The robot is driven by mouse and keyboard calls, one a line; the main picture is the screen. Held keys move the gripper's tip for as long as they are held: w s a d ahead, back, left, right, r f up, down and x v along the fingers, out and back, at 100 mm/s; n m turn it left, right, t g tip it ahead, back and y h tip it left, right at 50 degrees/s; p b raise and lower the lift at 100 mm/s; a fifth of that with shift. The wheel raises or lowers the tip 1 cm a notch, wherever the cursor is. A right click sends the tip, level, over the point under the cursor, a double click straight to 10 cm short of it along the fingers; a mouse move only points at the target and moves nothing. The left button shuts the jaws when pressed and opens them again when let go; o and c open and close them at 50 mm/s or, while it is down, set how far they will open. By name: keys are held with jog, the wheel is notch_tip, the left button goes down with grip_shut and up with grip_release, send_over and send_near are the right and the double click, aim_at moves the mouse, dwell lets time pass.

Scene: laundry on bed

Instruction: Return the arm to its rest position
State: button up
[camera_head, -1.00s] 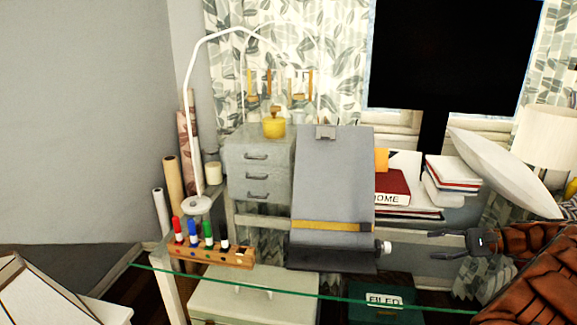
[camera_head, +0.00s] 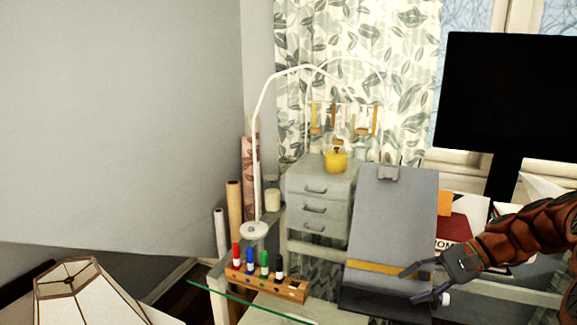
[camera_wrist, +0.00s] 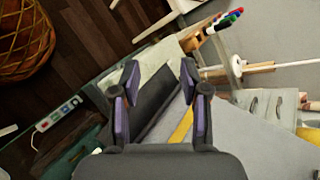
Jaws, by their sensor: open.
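My gripper (camera_head: 420,283) is open and empty at the right in the head view, in front of the lower right part of a grey clipboard-like board (camera_head: 395,215). In the wrist view the gripper (camera_wrist: 160,95) has its two fingers spread, with the board's dark lower edge and yellow band (camera_wrist: 181,127) beyond them. My brown-sleeved arm reaches in from the right edge. I cannot tell whether the fingers touch the board.
A drawer unit (camera_head: 318,203), a white lamp (camera_head: 254,231) and a black monitor (camera_head: 508,105) stand behind. A lampshade (camera_head: 80,292) is at lower left.

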jog(key=s+a+r+n+g+h+p, duration=0.35)
jog(key=s+a+n+h, duration=0.2)
jog(key=s+a, duration=0.8)
jog(key=s+d+f+n+h+p, duration=0.1)
jog(key=s+d+h+p, duration=0.1)
jog(key=s, duration=0.6)
jog(key=s+d+n+h+p, duration=0.2)
jog(key=s+h, duration=0.2)
jog(key=s, duration=0.4)
jog(key=shift+s+f+t, duration=0.3)
jog(key=shift+f+t, duration=0.1)
jog(key=shift+t, duration=0.05)
